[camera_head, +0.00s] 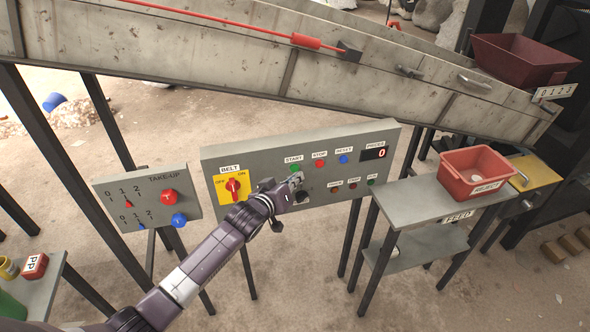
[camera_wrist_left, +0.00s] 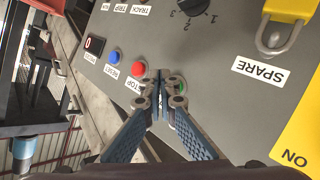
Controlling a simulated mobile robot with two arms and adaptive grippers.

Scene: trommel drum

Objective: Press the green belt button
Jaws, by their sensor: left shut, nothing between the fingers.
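The grey belt panel (camera_head: 228,155) stands under the conveyor. Its green button (camera_head: 294,168), under a START label, shows just above my left gripper (camera_head: 297,181) in the head view. In the left wrist view the green button (camera_wrist_left: 181,86) is partly hidden behind one finger. My left gripper (camera_wrist_left: 160,82) is shut and empty, its fingertips in front of the panel between the green button and the red stop button (camera_wrist_left: 138,69). I cannot tell whether the tips touch the panel. My right gripper is in neither view.
A blue reset button (camera_wrist_left: 114,56) sits beyond the red one. A red rotary switch (camera_head: 233,186) on a yellow plate is at the panel's left. The take-up panel (camera_head: 150,196) stands further left. A red reject bin (camera_head: 476,176) rests on a grey table at the right.

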